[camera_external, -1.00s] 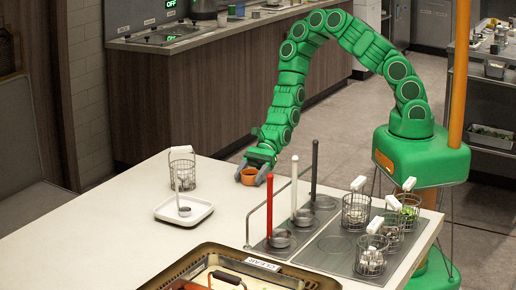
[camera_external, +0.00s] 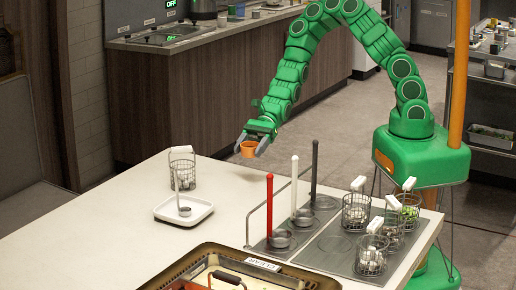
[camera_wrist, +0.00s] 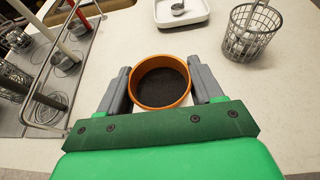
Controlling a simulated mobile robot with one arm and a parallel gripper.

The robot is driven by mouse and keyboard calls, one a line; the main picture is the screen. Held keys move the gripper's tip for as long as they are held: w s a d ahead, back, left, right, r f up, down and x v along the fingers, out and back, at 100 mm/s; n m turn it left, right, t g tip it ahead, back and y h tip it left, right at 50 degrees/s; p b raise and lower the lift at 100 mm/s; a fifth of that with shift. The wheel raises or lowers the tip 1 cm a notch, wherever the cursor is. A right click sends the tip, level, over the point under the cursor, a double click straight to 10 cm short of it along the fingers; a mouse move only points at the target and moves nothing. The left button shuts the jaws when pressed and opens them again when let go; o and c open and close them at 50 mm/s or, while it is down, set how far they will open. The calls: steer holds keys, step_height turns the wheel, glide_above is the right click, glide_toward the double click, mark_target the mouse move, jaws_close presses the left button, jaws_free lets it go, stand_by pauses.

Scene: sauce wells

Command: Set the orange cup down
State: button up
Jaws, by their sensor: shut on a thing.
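The orange cup (camera_external: 249,149) is a small round cup, held between the two grey fingers of my gripper (camera_external: 252,145) above the white counter (camera_external: 120,225) near its far edge. In the wrist view the cup (camera_wrist: 160,82) sits upright between the fingertips of my gripper (camera_wrist: 164,88), which touch it on both sides. Its inside is dark; I cannot tell whether that is contents or the cup's floor.
A white square tray (camera_external: 163,212) with a ladle (camera_external: 184,211) and a wire basket (camera_external: 182,175) stand on the left. Ladles with red, white and black handles rest in the grey well panel (camera_external: 334,262) on the right, beside several wire baskets. Bare counter lies between.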

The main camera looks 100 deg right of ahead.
steer(key=w+d+r, duration=0.4)
steer(key=w+d, duration=0.8)
steer(key=w, duration=0.3)
glide_above(162, 172)
steer(key=s, duration=0.1)
steer(key=shift+h, duration=0.3)
step_height(162, 172, down, 9)
steer(key=shift+s+a+r, duration=0.1)
steer(key=shift+w+f, duration=0.6)
steer(key=shift+f, duration=1.6)
steer(key=o, duration=1.1)
steer(key=shift+f, duration=0.1)
